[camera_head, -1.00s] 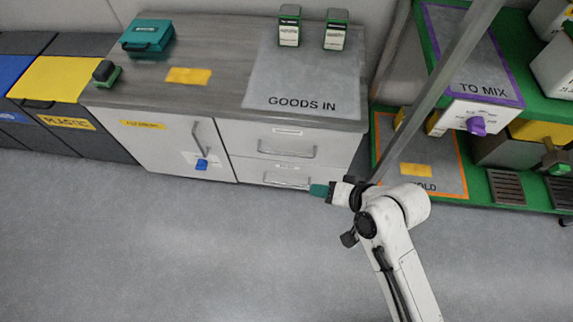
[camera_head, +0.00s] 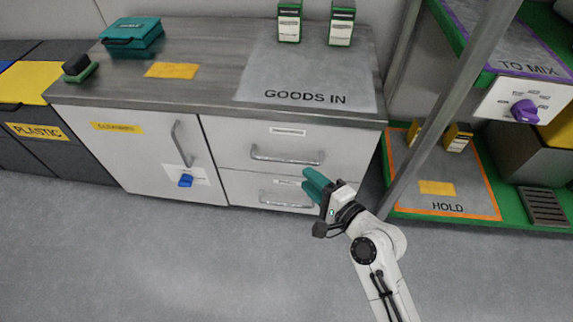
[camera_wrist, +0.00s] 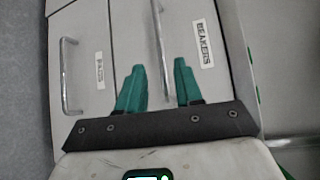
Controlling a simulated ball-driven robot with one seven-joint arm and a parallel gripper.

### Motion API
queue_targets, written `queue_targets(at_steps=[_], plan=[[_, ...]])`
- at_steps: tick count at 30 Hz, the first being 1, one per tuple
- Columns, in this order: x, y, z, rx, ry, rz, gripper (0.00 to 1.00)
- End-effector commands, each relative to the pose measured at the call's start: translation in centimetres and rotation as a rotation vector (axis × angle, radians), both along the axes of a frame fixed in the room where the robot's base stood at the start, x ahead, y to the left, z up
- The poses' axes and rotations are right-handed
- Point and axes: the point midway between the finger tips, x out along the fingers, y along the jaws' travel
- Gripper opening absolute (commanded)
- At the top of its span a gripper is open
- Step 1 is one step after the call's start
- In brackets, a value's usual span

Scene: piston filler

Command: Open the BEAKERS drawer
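The BEAKERS drawer (camera_wrist: 215,85) is the upper of two white drawers, with its label readable in the wrist view. In the head view the upper drawer (camera_head: 230,135) is shut under the worktop. Its metal bar handle (camera_head: 287,158) also shows in the wrist view (camera_wrist: 160,35), where it lies between my two fingers in the picture. My gripper (camera_head: 309,177) has teal fingers and is open and empty (camera_wrist: 158,66). In the head view it is below and right of that handle. I cannot tell how far the fingers are from the handle.
The lower drawer (camera_head: 240,185) has its own handle (camera_head: 287,203). A metal post (camera_head: 440,110) and the green HOLD shelf (camera_head: 400,185) are close on the right. Open floor (camera_head: 150,260) lies in front.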

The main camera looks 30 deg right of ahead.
Motion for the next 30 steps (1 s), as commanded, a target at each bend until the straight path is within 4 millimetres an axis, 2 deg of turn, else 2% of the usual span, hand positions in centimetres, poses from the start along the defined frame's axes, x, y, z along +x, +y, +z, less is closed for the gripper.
queue_targets(at_steps=[9,16,21,30], plan=[[5.4,1.1,-0.9,-0.003,-0.002,0.002,0.35],[8.5,1.8,-1.3,-0.005,-0.001,0.002,0.35],[9.5,2.0,-1.4,-0.005,0.0,0.002,0.35],[9.6,2.0,-1.4,-0.004,0.001,0.002,0.35]])
